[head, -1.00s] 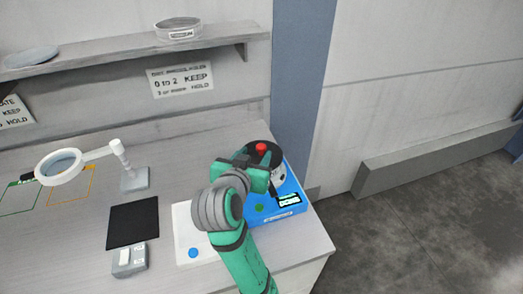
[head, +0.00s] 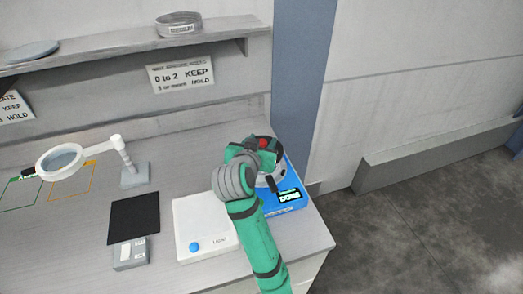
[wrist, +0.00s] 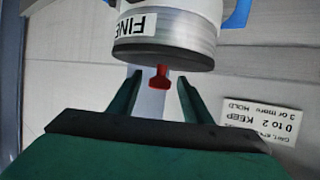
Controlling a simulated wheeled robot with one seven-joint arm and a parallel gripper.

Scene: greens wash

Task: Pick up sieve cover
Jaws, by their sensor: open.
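The sieve cover is a dark disc with a red knob (head: 264,143), on the sieve on top of the blue shaker (head: 296,207). In the wrist view the picture is inverted: the cover's dark rim (wrist: 165,52) lies against the grey sieve marked FINE (wrist: 137,25). The knob points toward my gripper. My gripper (wrist: 159,80) is open, with one green finger on each side of the knob and a visible gap on both sides. In the head view my gripper (head: 258,150) hides much of the cover and sieve.
A white pad (head: 200,222) with a blue button lies left of the shaker. A black mat (head: 133,218), a small grey device (head: 131,254) and a magnifier lamp (head: 62,158) are further left. Another sieve (head: 178,27) stands on the shelf. A wall panel rises behind the shaker.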

